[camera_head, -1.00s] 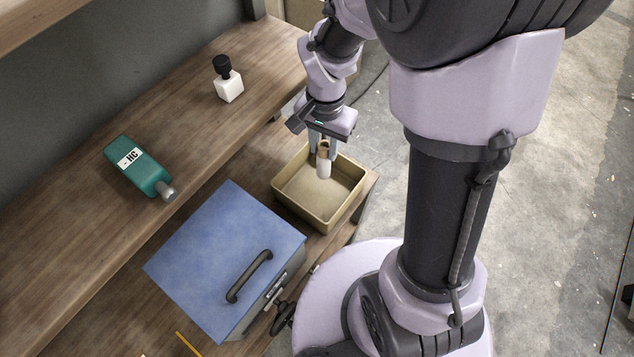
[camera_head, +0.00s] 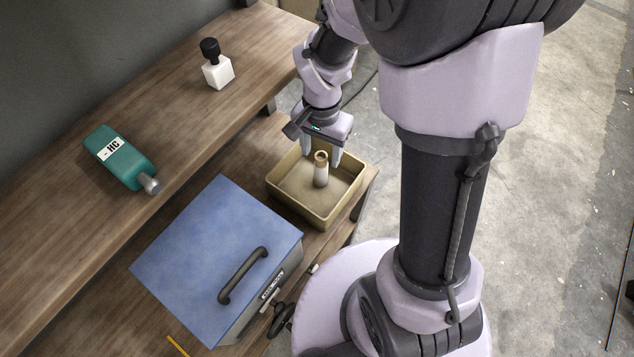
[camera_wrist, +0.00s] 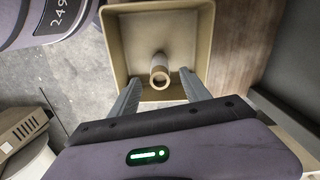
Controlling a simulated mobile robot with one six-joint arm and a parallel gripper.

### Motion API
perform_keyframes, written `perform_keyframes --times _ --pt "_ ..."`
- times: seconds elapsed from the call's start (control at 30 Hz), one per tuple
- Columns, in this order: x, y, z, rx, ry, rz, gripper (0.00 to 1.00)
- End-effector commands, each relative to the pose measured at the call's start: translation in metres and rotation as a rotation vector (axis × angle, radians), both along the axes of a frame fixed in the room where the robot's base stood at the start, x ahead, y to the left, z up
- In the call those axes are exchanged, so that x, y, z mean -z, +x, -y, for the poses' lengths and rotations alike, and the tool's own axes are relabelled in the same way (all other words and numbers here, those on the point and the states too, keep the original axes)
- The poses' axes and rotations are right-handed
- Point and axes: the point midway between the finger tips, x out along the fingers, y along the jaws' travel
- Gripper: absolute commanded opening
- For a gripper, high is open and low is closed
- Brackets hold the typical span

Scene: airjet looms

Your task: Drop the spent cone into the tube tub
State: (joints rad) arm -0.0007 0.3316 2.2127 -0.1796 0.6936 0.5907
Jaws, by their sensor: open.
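The spent cone (camera_head: 321,172) is a small pale tube with a tan top. It stands roughly upright inside the tube tub (camera_head: 352,204), a tan square open box on the lower wooden shelf. My gripper (camera_head: 321,158) is just above the tub with its fingers spread on either side of the cone's top. In the wrist view the cone (camera_wrist: 159,70) shows with its hollow end toward the camera, inside the tub (camera_wrist: 124,50). The open fingers (camera_wrist: 160,92) show clear gaps to the cone. I cannot tell whether the cone still moves.
A blue-lidded box (camera_head: 205,255) with a dark handle stands left of the tub. A teal bottle (camera_head: 118,157) lies on the upper shelf (camera_head: 175,130), and a white bottle with a black cap (camera_head: 217,72) stands there. Concrete floor lies right of the shelves.

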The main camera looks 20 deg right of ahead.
Motion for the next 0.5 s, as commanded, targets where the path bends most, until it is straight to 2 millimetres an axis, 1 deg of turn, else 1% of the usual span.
perform_keyframes --times 0.07,0.17,0.5 --pt "-0.007 0.001 0.0 0.0 0.0 0.001 0.55" --pt "-0.027 0.001 0.0 0.0 -0.001 0.005 0.55" --pt "-0.113 0.001 0.0 0.0 -0.001 0.005 0.55"
